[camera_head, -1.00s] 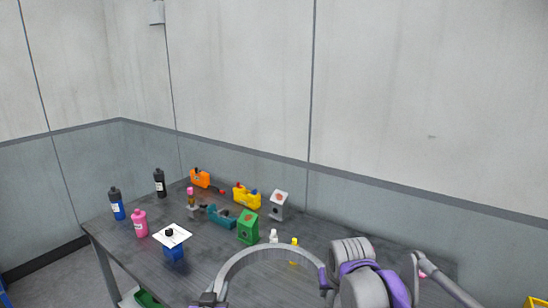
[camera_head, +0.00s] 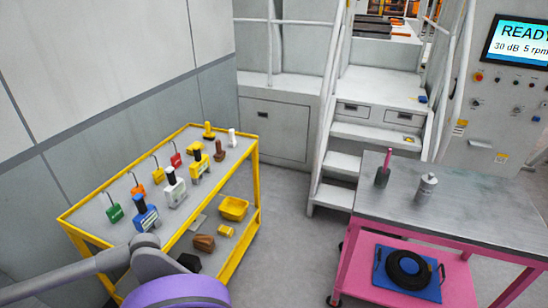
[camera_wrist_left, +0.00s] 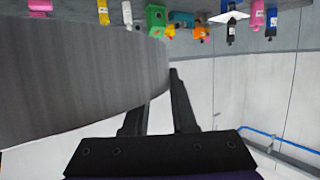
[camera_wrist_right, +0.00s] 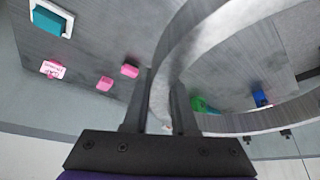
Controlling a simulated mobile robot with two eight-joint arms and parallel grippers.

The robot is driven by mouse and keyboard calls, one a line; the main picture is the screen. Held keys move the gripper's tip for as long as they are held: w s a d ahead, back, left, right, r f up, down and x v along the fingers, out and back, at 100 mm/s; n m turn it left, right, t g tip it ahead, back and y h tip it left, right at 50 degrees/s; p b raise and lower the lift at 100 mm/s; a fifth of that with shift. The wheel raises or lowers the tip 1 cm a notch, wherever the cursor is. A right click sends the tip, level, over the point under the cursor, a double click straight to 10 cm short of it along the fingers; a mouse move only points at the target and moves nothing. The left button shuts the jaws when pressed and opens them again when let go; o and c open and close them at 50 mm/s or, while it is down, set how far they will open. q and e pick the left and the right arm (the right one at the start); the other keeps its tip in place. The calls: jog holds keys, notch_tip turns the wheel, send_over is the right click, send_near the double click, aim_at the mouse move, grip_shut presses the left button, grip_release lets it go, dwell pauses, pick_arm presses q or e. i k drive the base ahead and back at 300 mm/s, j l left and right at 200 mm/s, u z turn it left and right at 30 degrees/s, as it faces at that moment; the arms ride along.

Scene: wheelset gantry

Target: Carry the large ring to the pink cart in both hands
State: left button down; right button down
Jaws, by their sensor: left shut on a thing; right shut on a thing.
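The large ring is grey metal. Part of its broad curved wall (camera_wrist_left: 80,75) fills the left side of the left wrist view, and a curved band of it (camera_wrist_right: 205,45) crosses the right wrist view. My left gripper (camera_wrist_left: 155,100) is shut on the ring's edge. My right gripper (camera_wrist_right: 160,105) is shut on the ring's band, which passes between its fingers. The ring and both grippers are out of the head view. The pink cart (camera_head: 352,266) stands at the right of the head view, with a grey metal top (camera_head: 470,205) and a pink lower shelf.
On the cart's top are a dark holder with a pink item (camera_head: 384,170) and a metal canister (camera_head: 426,187). A black ring (camera_head: 408,268) lies on its lower shelf. A yellow cart (camera_head: 255,165) with several tools stands left. Steps (camera_head: 345,155) rise behind. Grey floor separates the carts.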

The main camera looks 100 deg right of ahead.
aim_at(491, 207)
jog(key=k+z, duration=0.15)
jog(key=k, duration=1.35)
jog(key=z, duration=4.45)
